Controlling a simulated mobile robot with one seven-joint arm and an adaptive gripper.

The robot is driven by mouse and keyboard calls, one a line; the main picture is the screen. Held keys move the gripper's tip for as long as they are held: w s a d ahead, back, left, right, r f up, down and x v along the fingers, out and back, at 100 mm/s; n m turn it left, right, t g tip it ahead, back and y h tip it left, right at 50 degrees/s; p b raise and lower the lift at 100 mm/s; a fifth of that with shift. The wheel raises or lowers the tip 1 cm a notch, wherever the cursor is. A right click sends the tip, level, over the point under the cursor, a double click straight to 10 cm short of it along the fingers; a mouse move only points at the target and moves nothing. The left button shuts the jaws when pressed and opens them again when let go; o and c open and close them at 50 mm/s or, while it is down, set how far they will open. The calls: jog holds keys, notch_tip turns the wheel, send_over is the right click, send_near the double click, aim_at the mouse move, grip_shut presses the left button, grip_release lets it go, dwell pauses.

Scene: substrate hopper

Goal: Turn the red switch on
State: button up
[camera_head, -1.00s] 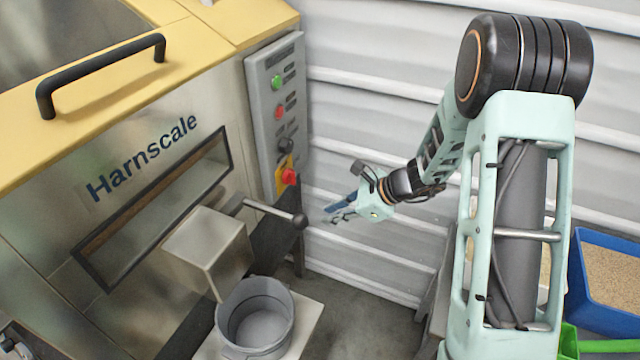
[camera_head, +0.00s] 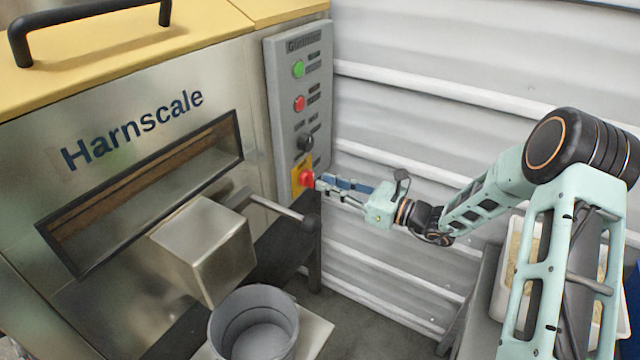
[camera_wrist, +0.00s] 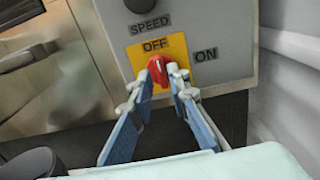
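The red switch (camera_head: 306,179) is a knob on a yellow plate (camera_head: 296,192), low on the grey control panel. In the wrist view the red switch (camera_wrist: 157,70) sits below the word OFF, with ON to the right on the panel. My gripper (camera_head: 320,182) reaches it from the right. In the wrist view my gripper (camera_wrist: 160,77) has its two fingertips on either side of the knob, which fills most of the gap between them. I cannot tell whether the fingers press on it. The fingers hide part of the knob's edges.
The panel (camera_head: 284,120) also has a green button (camera_head: 298,69), a red button (camera_head: 299,103) and a black speed knob (camera_head: 305,142). A grey bucket (camera_head: 222,322) stands under the chute. A corrugated wall is behind.

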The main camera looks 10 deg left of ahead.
aim_at(308, 179)
jog(key=shift+x, duration=1.5)
jog(key=shift+c, duration=0.3)
grip_shut()
jog(key=shift+r+m, duration=0.1)
jog(key=shift+m, duration=0.2)
jog(key=shift+w+d+f+m+p, duration=0.1)
jog(key=shift+f+m+p, duration=0.1)
jog(key=shift+m+p, duration=2.4)
jog(key=shift+w+f+m+p, duration=0.15)
jog(key=shift+m+p, duration=1.75)
jog(key=shift+m, duration=1.3)
jog(key=shift+w+d+f+m+p, duration=0.1)
jog(key=shift+f+m+p, duration=0.1)
jog(key=shift+m+p, duration=2.4)
jog(key=shift+m+b, duration=0.35)
jog(key=shift+m, duration=0.05)
